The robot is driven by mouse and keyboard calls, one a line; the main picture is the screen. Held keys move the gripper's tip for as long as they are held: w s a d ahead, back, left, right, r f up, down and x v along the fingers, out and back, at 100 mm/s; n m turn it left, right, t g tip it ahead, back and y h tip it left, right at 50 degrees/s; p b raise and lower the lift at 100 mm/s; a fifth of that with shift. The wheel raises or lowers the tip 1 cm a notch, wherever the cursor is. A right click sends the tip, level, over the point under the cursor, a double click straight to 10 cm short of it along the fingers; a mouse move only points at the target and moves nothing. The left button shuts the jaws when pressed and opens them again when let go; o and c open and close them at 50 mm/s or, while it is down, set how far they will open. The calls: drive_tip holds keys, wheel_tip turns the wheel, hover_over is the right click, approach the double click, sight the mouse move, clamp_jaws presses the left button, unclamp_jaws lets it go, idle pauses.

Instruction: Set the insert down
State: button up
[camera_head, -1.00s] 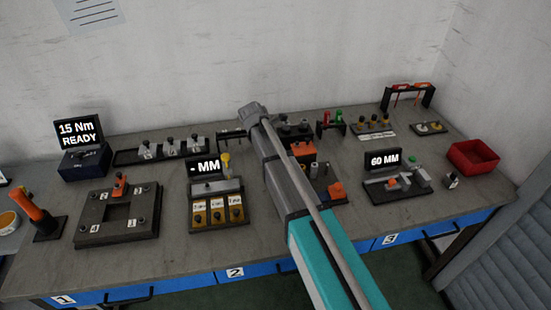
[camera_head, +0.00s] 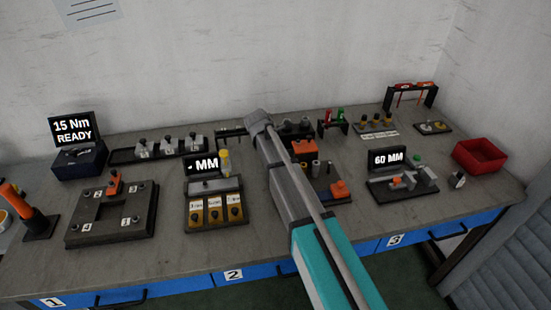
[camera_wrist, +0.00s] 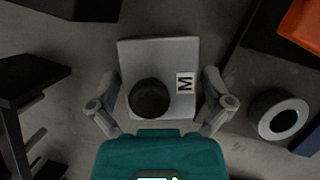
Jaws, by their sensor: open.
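In the wrist view, a light grey block-shaped insert (camera_wrist: 158,58) with a white label marked M and a dark round knob (camera_wrist: 149,98) lies directly below my gripper (camera_wrist: 160,92). My gripper is open, with one finger on each side of the insert and a narrow space at each side. I cannot tell whether the insert's underside rests flat on the bench. In the head view my own arm hides the gripper and this insert. Three grey inserts with dark knobs (camera_head: 168,145) stand in a black rack (camera_head: 125,156) at the back left.
In the wrist view, a grey ring-topped cylinder (camera_wrist: 278,115) stands close on the right, near an orange part (camera_wrist: 302,25). Dark fixtures (camera_wrist: 22,80) stand at left.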

idle(0.4)
drive_tip(key=c, duration=1.1)
drive_tip(key=shift+o, duration=0.2)
drive_tip(key=shift+r, duration=0.1)
drive_tip(key=shift+r+p, duration=1.2)
drive_tip(key=shift+p, duration=0.15)
drive_tip(key=s+d+r+p, duration=0.3)
drive_tip(key=s+r+p, duration=0.7)
drive_tip(key=s, duration=0.3)
drive_tip(key=shift+s+r, duration=0.2)
drive_tip(key=shift+s, duration=0.1)
drive_tip(key=shift+d, duration=0.1)
